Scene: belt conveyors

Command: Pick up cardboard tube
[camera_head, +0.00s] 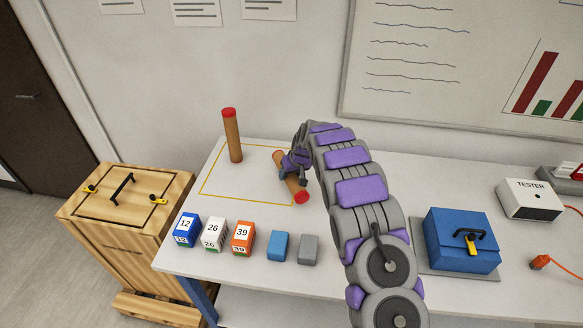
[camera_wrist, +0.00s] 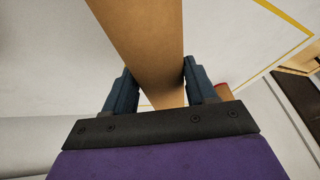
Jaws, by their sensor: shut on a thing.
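One cardboard tube (camera_head: 291,177), brown with red end caps, lies tilted in my gripper (camera_head: 293,168) at the right part of the yellow outlined area. My gripper is shut on it near its middle; the fingers hide part of it. In the wrist view the tube (camera_wrist: 150,50) runs between the two fingers of my gripper (camera_wrist: 157,85). I cannot tell whether the tube touches the table. A second cardboard tube (camera_head: 233,140) with a red cap stands upright at the back left of the outline, apart from my gripper.
Numbered blocks, blue (camera_head: 186,230), white (camera_head: 214,234) and orange (camera_head: 242,238), stand at the front of the white table (camera_head: 330,285) beside plain blue (camera_head: 278,246) and grey (camera_head: 308,249) blocks. A blue box (camera_head: 460,240) and a tester (camera_head: 530,199) stand right. A wooden crate (camera_head: 125,240) stands left.

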